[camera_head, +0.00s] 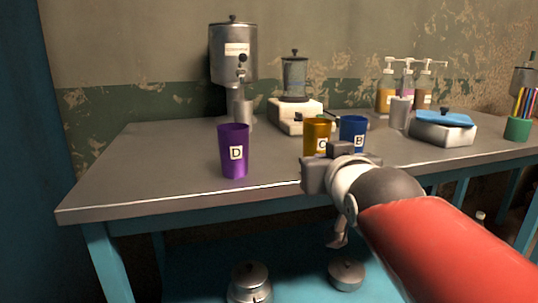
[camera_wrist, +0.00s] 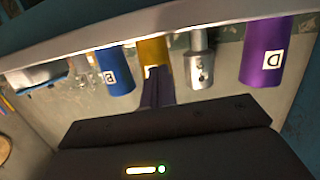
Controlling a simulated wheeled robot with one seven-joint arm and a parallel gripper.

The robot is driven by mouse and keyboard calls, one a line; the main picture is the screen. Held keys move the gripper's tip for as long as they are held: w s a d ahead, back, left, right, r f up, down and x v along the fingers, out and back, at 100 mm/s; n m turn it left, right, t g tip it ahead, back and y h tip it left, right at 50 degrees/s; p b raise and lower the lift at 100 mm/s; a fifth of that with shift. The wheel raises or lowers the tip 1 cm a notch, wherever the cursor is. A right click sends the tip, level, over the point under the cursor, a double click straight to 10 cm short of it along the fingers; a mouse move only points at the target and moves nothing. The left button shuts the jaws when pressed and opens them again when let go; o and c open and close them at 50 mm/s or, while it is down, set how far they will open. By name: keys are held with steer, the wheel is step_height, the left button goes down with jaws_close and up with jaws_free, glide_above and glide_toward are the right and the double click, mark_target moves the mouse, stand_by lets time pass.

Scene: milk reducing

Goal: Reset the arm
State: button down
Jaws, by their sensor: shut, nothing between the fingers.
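My gripper (camera_head: 318,174) is at the table's front edge in the head view, in front of the orange cup C (camera_head: 316,134) and the blue cup B (camera_head: 353,132). In the wrist view my gripper's fingers (camera_wrist: 157,80) are together with nothing between them. That view is upside down, and the fingertips overlap the orange cup (camera_wrist: 153,50). The blue cup (camera_wrist: 116,70) and purple cup (camera_wrist: 265,50) stand to either side. In the head view the purple cup D (camera_head: 234,150) stands upright on the left of the table. The gripper hides the lower part of cup C.
The grey table (camera_head: 130,180) also bears a metal dispenser (camera_head: 233,55), a blender (camera_head: 295,85), pump bottles (camera_head: 408,88), a blue-lidded box (camera_head: 443,128) and a green straw holder (camera_head: 518,128). Metal pots (camera_head: 249,283) sit below. The table's left front is clear.

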steer(key=s+d+f+m+g+h, duration=0.1)
steer(key=s+d+f+g, duration=0.15)
steer(key=s+f, duration=0.45)
steer(key=s+d+f+g, duration=0.1)
steer(key=s+f+g, duration=0.35)
steer(key=f, duration=0.45)
steer(key=s+d+f+m+g+h, duration=0.1)
steer(key=s+d+f+g, duration=0.15)
steer(key=s+f, duration=0.55)
step_height(320, 180, down, 11)
steer(key=w+b, duration=0.1)
steer(key=b, duration=0.9)
step_height(320, 180, up, 13)
steer(key=p, duration=1.2)
steer(key=shift+w+g+p, duration=0.2)
steer(key=shift+g+p, duration=0.15)
steer(key=shift+g, duration=0.1)
